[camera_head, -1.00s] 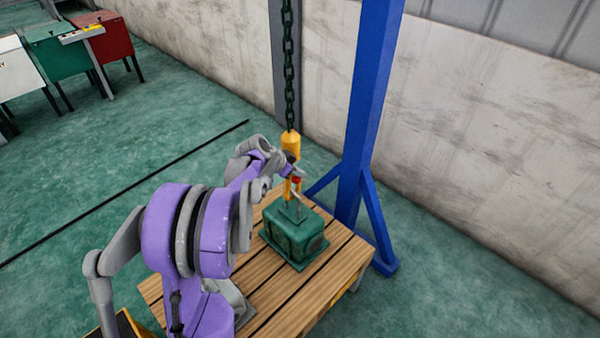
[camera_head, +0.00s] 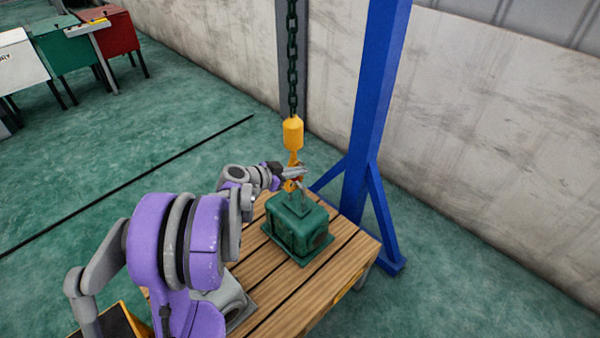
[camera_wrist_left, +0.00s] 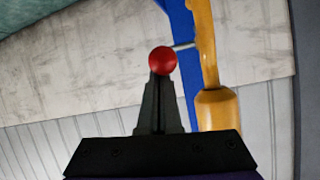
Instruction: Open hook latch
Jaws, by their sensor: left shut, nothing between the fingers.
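The yellow hoist hook (camera_head: 293,133) hangs on a dark chain above the pallet. In the left wrist view its yellow body (camera_wrist_left: 216,108) is at the right, with a thin metal pin reaching left from it. A round red knob (camera_wrist_left: 162,60) is at that pin's left end, right at the fingertips. My left gripper (camera_head: 298,172) lies across the lower hook in the head view. In the wrist view its dark fingers (camera_wrist_left: 159,80) are together, with nothing held between them. Whether the tips touch the knob cannot be told. The latch itself is mostly hidden. My right gripper is out of view.
A green machine block (camera_head: 300,235) with a lifting ring sits under the hook on a wooden pallet table (camera_head: 325,292). A blue post (camera_head: 365,130) with braces stands close to the right. Bins (camera_head: 68,48) stand far left.

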